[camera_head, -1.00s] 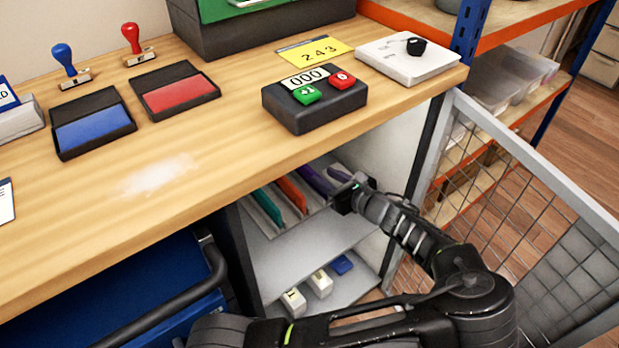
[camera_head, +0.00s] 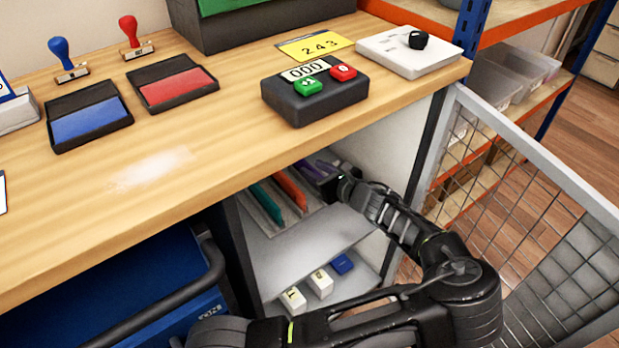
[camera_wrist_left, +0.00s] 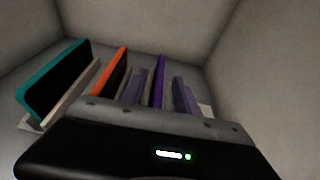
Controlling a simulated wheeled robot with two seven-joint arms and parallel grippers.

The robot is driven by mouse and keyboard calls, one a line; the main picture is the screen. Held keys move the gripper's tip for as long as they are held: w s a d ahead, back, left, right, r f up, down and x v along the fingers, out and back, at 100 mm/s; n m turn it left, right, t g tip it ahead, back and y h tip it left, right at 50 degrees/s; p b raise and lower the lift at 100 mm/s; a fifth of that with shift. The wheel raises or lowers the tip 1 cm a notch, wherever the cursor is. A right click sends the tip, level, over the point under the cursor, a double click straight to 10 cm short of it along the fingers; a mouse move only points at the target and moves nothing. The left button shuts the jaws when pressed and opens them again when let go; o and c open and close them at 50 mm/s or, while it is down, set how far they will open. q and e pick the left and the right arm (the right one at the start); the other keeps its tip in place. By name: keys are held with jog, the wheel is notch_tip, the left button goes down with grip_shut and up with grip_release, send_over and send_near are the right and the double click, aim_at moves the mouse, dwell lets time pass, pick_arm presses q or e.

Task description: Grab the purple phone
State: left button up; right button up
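The purple phone (camera_head: 309,171) stands on edge in a rack on the upper shelf inside the cabinet, right of the orange phone (camera_head: 289,189) and the teal phone (camera_head: 265,204). My left gripper (camera_head: 325,173) reaches into the cabinet at the purple phone and partly hides it. In the left wrist view, the purple phone (camera_wrist_left: 158,82) stands upright between the two fingers of my left gripper (camera_wrist_left: 160,92). Gaps show on both sides of it, so the gripper is open around it. The orange phone (camera_wrist_left: 115,72) and teal phone (camera_wrist_left: 55,80) are left of the fingers. My right gripper is not in view.
The wooden tabletop (camera_head: 120,225) overhangs the cabinet. An open mesh door (camera_head: 500,200) is at the right. White blocks (camera_head: 320,283) and a blue one (camera_head: 342,264) lie on the lower shelf. A counter box (camera_head: 315,95) sits near the table edge.

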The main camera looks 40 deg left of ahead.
pick_arm(q)
jog(key=x, duration=0.2)
jog(key=shift+w+a+f, duration=0.1)
jog(key=shift+a+f, duration=0.05)
jog(key=shift+a, duration=0.2)
jog(key=shift+c, duration=0.2)
grip_shut()
dwell(1.4)
